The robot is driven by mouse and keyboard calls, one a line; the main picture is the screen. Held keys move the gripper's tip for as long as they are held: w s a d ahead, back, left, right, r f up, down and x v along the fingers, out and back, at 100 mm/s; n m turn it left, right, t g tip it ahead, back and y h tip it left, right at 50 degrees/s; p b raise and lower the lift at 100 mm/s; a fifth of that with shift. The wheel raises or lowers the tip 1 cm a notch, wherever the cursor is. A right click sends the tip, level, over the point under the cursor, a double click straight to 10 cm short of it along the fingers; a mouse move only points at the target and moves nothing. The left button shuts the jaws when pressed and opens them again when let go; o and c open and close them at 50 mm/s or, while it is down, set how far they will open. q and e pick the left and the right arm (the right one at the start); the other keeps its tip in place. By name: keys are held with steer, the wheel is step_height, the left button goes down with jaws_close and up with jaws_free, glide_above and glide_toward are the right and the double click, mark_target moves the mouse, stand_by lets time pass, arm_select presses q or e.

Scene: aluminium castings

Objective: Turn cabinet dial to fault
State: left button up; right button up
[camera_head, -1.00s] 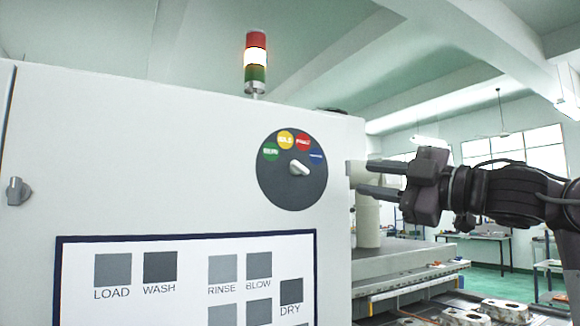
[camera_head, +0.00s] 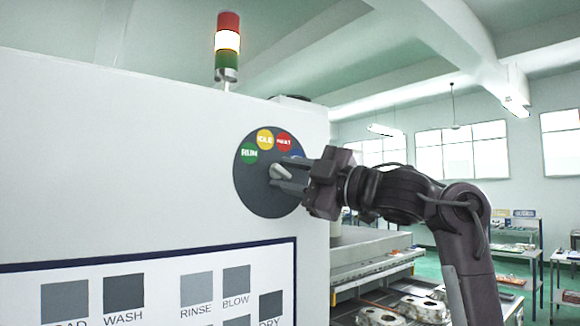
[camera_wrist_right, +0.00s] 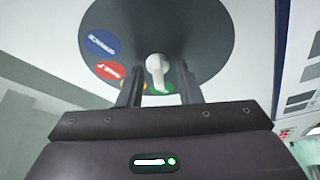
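The dark round dial plate (camera_head: 252,192) is on the white cabinet front, with green RUN, yellow IDLE, red FAULT (camera_head: 284,142) and a partly covered blue label. Its pale knob (camera_head: 279,172) is at the centre. My right gripper (camera_head: 281,174) is at the dial from the right, its fingers on either side of the knob. In the right wrist view, the knob (camera_wrist_right: 156,68) sits between the two open fingers (camera_wrist_right: 158,92) with gaps showing; the red label (camera_wrist_right: 110,70) is left of it. Whether the fingertips touch the plate is unclear. My left gripper is out of view.
A stack light (camera_head: 228,45) stands on the cabinet top, its middle section bright. A panel (camera_head: 150,258) with grey labelled squares is below the dial. Castings (camera_head: 420,308) lie right of the cabinet. Shelves (camera_head: 515,250) stand farther back.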

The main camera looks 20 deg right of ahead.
steer(key=shift+s, duration=0.15)
steer(key=shift+s+d, duration=0.15)
steer(key=shift+d, duration=0.05)
steer(key=c, duration=0.3)
jaws_close()
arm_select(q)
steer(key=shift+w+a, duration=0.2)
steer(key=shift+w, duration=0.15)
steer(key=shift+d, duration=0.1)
